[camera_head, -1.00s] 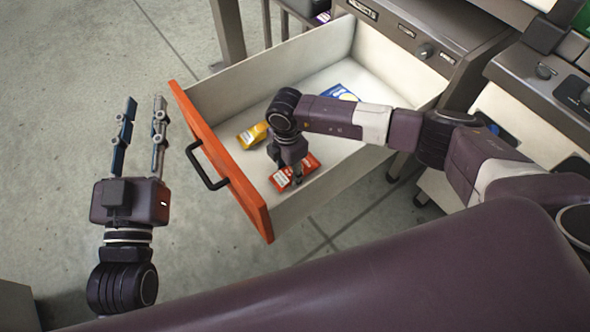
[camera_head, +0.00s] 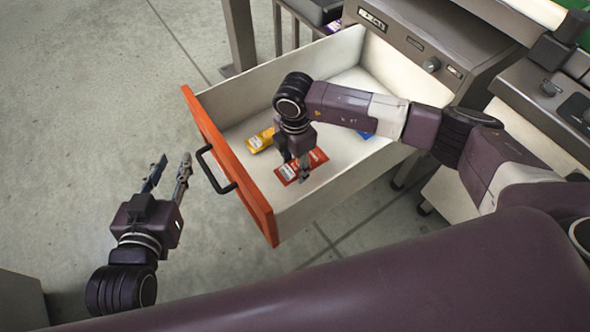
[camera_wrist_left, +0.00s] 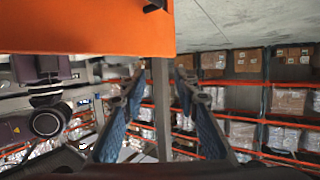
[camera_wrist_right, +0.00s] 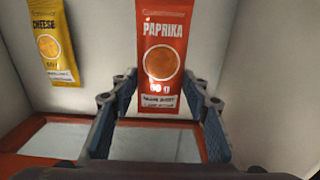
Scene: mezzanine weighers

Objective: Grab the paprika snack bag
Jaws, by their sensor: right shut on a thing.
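The paprika snack bag (camera_head: 289,173) is red with a white label and shows inside the open drawer in the head view. In the right wrist view the bag (camera_wrist_right: 163,62) faces me, with its name and round orange picture readable. My right gripper (camera_head: 297,174) reaches down into the drawer and is shut on the bag. In the right wrist view its fingers (camera_wrist_right: 160,82) press the bag's two side edges. I cannot tell whether the bag clears the drawer floor. My left gripper (camera_head: 171,163) is open and empty, outside the drawer, left of its orange front.
The drawer (camera_head: 232,168) has an orange front, a black handle (camera_head: 215,170) and pale walls around my right gripper. A yellow cheese bag (camera_wrist_right: 53,42) lies left of the paprika bag. A blue packet (camera_head: 365,134) is mostly hidden behind my right arm.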

